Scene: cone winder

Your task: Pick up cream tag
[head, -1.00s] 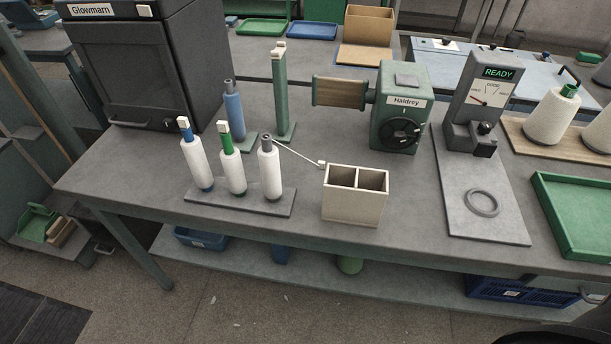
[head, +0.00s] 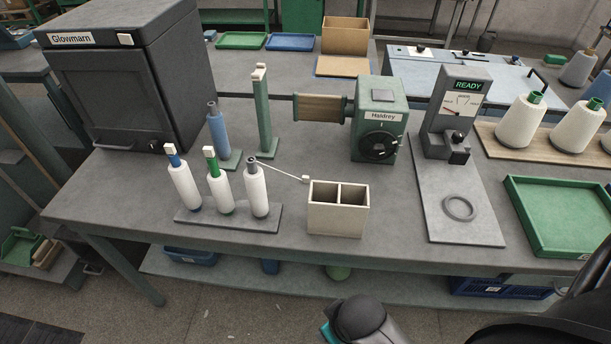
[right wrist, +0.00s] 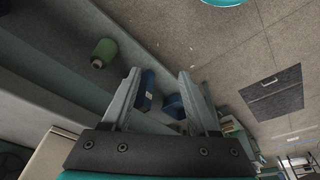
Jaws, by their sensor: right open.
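Three white yarn cones stand on a dark plate (head: 190,217) on the bench. A thin pale strand runs from the right cone (head: 257,192) to a small cream tag (head: 306,179) at the back rim of a cream two-compartment box (head: 337,216). Cannot tell if the tag touches the box. Similar small cream pieces top the blue-tipped cone (head: 171,149) and the green-tipped cone (head: 209,152). My right gripper (right wrist: 160,75) is open and empty in the right wrist view, with no tag between its fingers. My left gripper is not in view.
A green winder (head: 380,120), a gauge stand (head: 457,110) and a dark cabinet (head: 120,85) stand behind. A grey ring (head: 459,208) lies on a plate; a green tray (head: 565,220) is at right. Clear bench lies between box and plate. A green spool (right wrist: 104,50) shows in the wrist view.

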